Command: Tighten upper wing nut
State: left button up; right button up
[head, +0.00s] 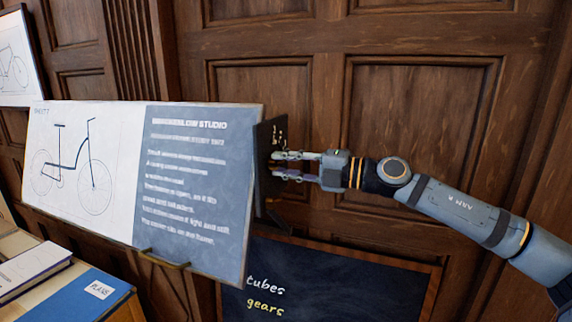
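The drafting board (195,190) stands tilted, with a dark bracket plate (262,170) at its right edge. A small pale brass-coloured piece (280,134) shows near the top of that plate, just above my fingers; it is too small to tell whether it is the upper wing nut. My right gripper (277,165) reaches in from the right with its fingertips at the plate. Its two fingers are apart, one above the other, with a gap between them. Whether anything sits between the tips is hard to see. My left gripper is not in view.
A chalkboard (325,285) with a wooden frame stands below the bracket. A blue folder (75,298) and a book (30,270) lie at lower left. Wood panelling (420,110) is close behind. A brass-coloured holder (165,260) sits at the board's lower edge.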

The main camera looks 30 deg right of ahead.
jog(key=shift+o, duration=0.6)
